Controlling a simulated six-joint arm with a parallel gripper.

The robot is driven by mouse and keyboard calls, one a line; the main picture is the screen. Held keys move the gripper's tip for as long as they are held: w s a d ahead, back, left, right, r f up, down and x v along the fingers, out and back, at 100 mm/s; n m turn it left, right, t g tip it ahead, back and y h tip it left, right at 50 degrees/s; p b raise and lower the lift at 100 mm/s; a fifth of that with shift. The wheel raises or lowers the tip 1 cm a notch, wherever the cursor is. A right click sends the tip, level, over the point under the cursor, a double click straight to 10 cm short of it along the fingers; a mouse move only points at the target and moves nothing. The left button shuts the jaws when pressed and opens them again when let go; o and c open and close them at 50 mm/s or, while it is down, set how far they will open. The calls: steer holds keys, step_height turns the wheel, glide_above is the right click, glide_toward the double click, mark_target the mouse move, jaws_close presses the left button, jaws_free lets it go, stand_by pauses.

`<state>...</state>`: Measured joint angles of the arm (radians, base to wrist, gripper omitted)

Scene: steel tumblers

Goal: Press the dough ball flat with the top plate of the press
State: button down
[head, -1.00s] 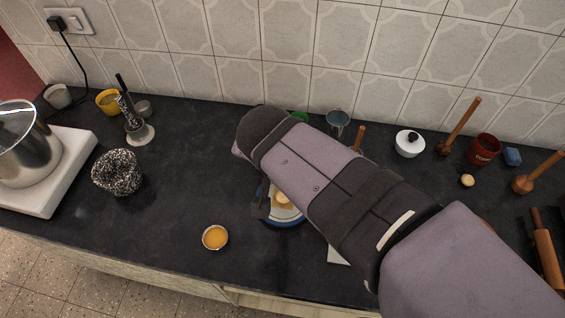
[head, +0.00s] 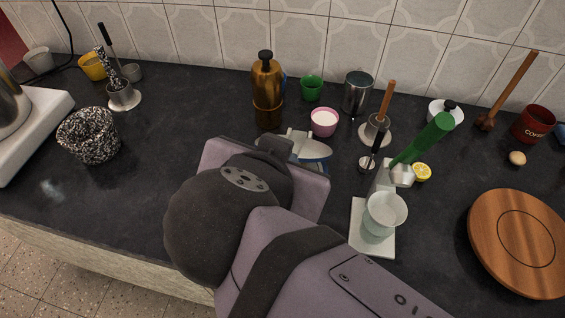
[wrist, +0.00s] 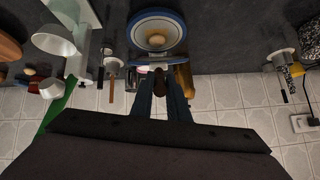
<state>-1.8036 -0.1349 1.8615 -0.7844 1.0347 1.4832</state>
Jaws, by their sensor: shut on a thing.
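The press, a round blue-rimmed plate (wrist: 157,15), lies flat in the upper middle of the wrist view; part of its rim (head: 318,160) shows beyond my arm in the head view. The tan dough ball (wrist: 157,40) is a small round lump over the pale middle of the press. My gripper (wrist: 160,82) is shut on a dark brown handle (wrist: 159,80) beside the plate's edge. The handle appears to belong to the press. My arm hides the gripper and dough in the head view; how the top plate is tilted is unclear.
An amber bottle (head: 267,90), a green cup (head: 311,87) and a pink cup (head: 323,122) stand close behind the press.

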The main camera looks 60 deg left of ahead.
steer(key=shift+s+d+f+t+y+b, duration=0.2)
steer(key=shift+f+b, duration=0.25)
steer(key=shift+b, duration=0.5)
steer(key=shift+s+d+f+t+y+b, duration=0.1)
steer(key=shift+s+d+f+b, duration=0.25)
steer(key=shift+b, duration=0.55)
steer(key=shift+a, duration=0.1)
steer(key=c, duration=1.7)
jaws_free()
steer(key=shift+r+p, duration=0.9)
steer(key=shift+r, duration=4.05)
